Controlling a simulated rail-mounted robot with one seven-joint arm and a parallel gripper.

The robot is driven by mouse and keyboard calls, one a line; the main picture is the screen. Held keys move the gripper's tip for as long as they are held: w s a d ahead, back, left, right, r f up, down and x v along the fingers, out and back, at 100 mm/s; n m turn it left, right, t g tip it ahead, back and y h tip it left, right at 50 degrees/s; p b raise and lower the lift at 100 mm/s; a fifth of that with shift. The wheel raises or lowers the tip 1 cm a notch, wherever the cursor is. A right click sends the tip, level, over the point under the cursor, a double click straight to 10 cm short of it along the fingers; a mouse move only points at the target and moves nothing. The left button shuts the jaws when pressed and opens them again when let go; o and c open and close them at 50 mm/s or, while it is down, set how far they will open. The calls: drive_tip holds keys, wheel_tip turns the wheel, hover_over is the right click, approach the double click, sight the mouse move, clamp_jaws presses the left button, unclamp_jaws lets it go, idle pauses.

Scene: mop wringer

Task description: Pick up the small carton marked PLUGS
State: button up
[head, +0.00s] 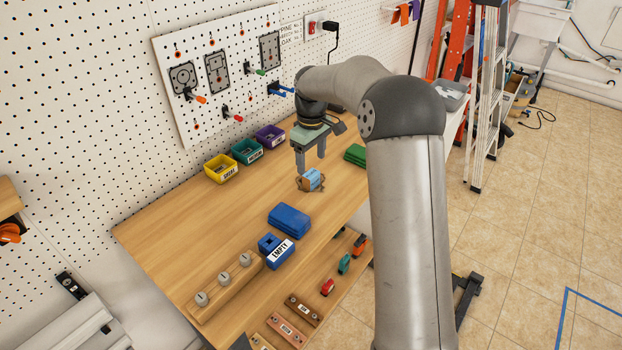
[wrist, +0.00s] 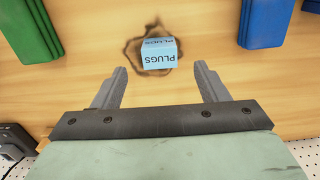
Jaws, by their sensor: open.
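The small carton marked PLUGS (wrist: 158,57) is light blue, with dark lettering on two faces in the wrist view. It sits on the wooden bench top, on a dark ring-shaped mark. In the head view the carton (head: 312,179) stands near the middle of the bench. My gripper (wrist: 160,81) is open and empty, with its two fingers spread apart. In the wrist view the carton lies just beyond the fingertips, between their lines. In the head view my gripper (head: 311,170) hangs above the carton, pointing down; the exact height gap is hard to tell.
A green block (wrist: 28,35) and a blue block (wrist: 265,20) flank the carton, apart from it. The blue EMPTY bin (head: 277,250) and a wooden rack with knobs (head: 226,284) stand nearer. Yellow (head: 221,168), teal (head: 247,151) and purple (head: 270,136) bins line the pegboard. Bench around the carton is clear.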

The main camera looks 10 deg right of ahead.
sight(311, 173)
drive_tip(key=shift+f+p, duration=0.6)
drive_tip(key=shift+f, duration=2.65)
drive_tip(key=c, duration=1.1)
